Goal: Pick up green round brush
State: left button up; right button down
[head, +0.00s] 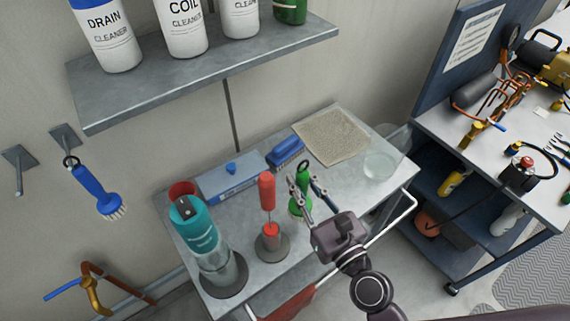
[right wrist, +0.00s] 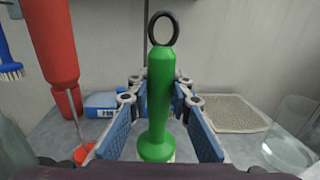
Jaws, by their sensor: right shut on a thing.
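The green round brush (head: 303,178) stands upright on the grey cart top, with a black ring at the top of its handle. It also shows in the middle of the right wrist view (right wrist: 161,90), its lower end partly cut off by my gripper. My right gripper (head: 301,184) reaches in from the lower right, with its blue-padded fingers on both sides of the green handle, and is shut on it. My left gripper is not in view.
A red-handled brush (head: 267,200) and a teal bottle (head: 196,230) stand left of the green brush. A shelf (head: 220,65) hangs above.

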jog(key=d+b+v, duration=0.1)
jog(key=b+v, duration=0.3)
jog(key=v, duration=0.6)
jog(key=shift+w+d+b, duration=0.25)
jog(key=shift+w+b, duration=0.05)
